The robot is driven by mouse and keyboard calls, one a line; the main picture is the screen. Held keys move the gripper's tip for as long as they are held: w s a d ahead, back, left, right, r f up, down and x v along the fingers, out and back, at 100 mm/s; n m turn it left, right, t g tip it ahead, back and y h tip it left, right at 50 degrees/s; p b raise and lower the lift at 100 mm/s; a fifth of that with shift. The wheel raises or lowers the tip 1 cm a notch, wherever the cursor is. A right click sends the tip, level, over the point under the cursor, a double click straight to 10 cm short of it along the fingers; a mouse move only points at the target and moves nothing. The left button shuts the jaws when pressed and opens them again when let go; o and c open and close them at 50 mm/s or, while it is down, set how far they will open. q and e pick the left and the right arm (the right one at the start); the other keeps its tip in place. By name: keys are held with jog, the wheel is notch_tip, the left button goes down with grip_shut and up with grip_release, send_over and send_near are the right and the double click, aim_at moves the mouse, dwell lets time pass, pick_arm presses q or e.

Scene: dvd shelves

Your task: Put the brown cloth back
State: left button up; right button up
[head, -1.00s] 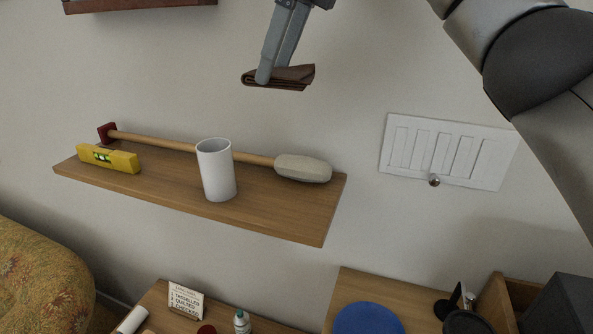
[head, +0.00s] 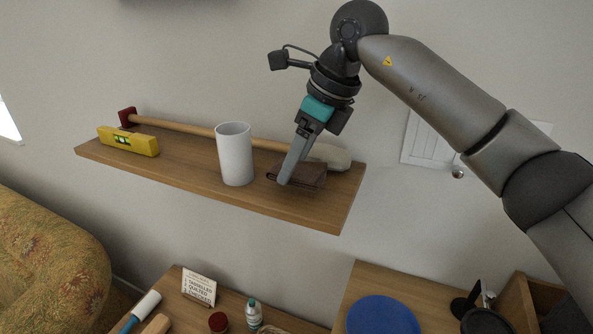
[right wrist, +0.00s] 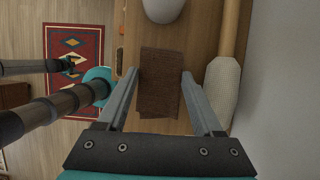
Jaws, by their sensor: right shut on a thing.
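The brown cloth (head: 309,174) is a folded, dark, flat bundle. The head view does not show clearly whether the cloth touches the shelf. My left gripper is absent from the head view; dark arm-like parts at the left of the right wrist view do not show its fingers clearly.
A white cup (head: 235,155) stands just left of the cloth. A yellow level (head: 128,141) is at the shelf's left. Below are tables with a blue disc (head: 382,317).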

jog(key=shift+f, duration=1.2)
jog(key=shift+f, duration=0.1)
jog(key=o, duration=1.2)
jog(key=v, duration=1.2)
